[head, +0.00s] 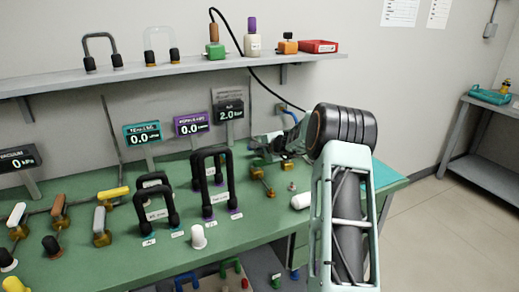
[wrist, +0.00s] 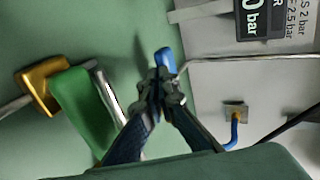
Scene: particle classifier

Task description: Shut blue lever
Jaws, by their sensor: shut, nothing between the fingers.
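The blue lever (wrist: 164,58) shows in the wrist view as a short blue handle end, just beyond my fingertips. Its lower part is hidden behind them. My gripper (wrist: 161,88) is shut and empty, with its tips close to or against the blue handle; I cannot tell if they touch. A green lever (wrist: 84,108) on a brass valve (wrist: 42,86) stands to the left of my fingers. In the head view my gripper (head: 262,147) is at the back right of the green bench, and the blue lever cannot be made out there.
A grey pipe runs right from near the blue handle. A blue hose (wrist: 235,132) bends down from a wall fitting. A 2.0 bar display (head: 229,110) stands behind the bench. Black arched handles (head: 211,180) stand left of my arm. A shelf (head: 180,70) hangs above.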

